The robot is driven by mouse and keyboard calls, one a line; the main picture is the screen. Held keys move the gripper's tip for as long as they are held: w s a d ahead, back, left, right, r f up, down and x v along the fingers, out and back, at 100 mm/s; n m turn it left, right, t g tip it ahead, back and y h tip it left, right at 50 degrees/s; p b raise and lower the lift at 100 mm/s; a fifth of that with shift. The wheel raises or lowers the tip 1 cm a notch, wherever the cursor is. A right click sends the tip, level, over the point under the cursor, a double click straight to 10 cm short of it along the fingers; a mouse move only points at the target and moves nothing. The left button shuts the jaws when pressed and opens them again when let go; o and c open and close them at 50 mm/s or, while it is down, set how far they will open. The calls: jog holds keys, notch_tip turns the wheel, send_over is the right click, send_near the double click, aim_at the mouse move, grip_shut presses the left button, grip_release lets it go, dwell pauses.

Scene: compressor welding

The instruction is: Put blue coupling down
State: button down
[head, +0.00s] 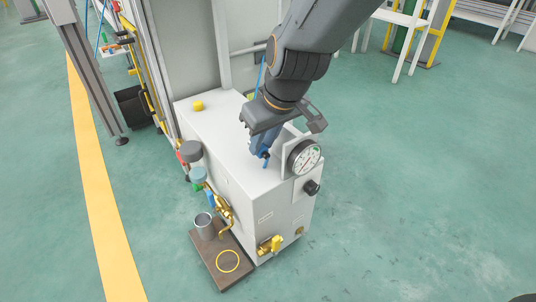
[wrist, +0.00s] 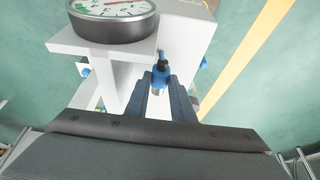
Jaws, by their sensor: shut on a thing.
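The blue coupling (wrist: 160,76) is between the fingers of my gripper (wrist: 164,88) in the wrist view. My gripper is shut on it. In the head view my gripper (head: 264,150) points down at the top of the white cabinet (head: 225,140), left of the round gauge. The blue coupling (head: 265,155) shows at the fingertips there, close above or at the cabinet top. I cannot tell whether it touches the surface.
The pressure gauge (head: 304,157) stands on a bracket close beside my gripper. A yellow cap (head: 198,106) sits on the cabinet top at the back left. Brass valves (head: 223,207) and a brown board (head: 206,254) with a grey cup (head: 204,226) are below.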

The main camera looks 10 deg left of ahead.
aim_at(267, 149)
jog(key=shift+w+d+f, duration=0.1)
jog(key=shift+w+d, duration=0.15)
jog(key=shift+w, duration=0.05)
jog(key=shift+f+b, duration=1.25)
jog(key=shift+f, duration=0.4)
jog(key=c, duration=1.5)
grip_release()
jog(key=shift+f, duration=0.1)
jog(key=p+v, duration=0.5)
jog(key=v, duration=0.6)
jog(key=s+d+m+g, duration=0.1)
jog(key=s+d, duration=0.1)
jog(key=s, duration=0.3)
jog(key=s+d+r+m+g+h, duration=0.1)
jog(key=s+d, duration=0.2)
jog(key=s, duration=0.3)
jog(key=s+d+m+g, duration=0.1)
jog(key=s+d, duration=0.2)
jog(key=s, duration=0.3)
jog(key=shift+s+d+r+h, duration=0.1)
jog(key=shift+s+r+h, duration=0.1)
jog(key=shift+r+h, duration=0.15)
